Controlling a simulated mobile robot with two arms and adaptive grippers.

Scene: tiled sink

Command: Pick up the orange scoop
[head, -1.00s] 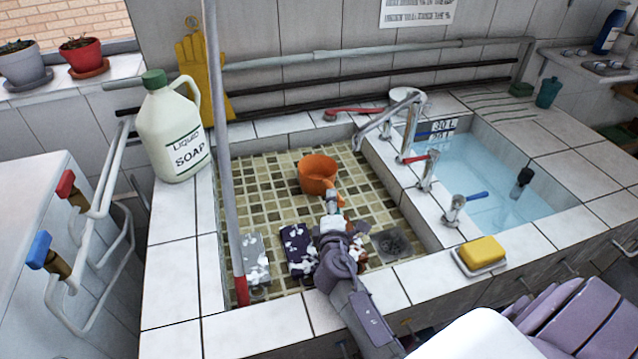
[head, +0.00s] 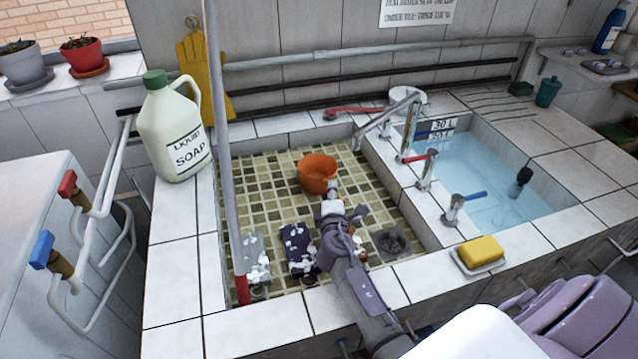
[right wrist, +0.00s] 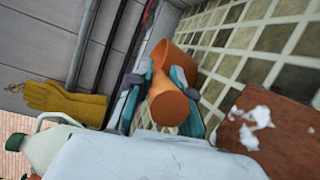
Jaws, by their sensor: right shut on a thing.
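The orange scoop (head: 316,170) is in the tiled basin, open side up, in the middle of the head view. My right gripper (head: 332,190) reaches in from the front and is shut on the near, handle side of the scoop. In the right wrist view the scoop (right wrist: 168,104) sits between the two fingers of my right gripper (right wrist: 160,88). The fingers hide part of the handle. I cannot tell whether the scoop touches the basin floor. My left gripper is not in view.
A grey pole (head: 222,150) stands at left. Taps (head: 425,170) line the divider, with a water-filled basin (head: 490,190) at right.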

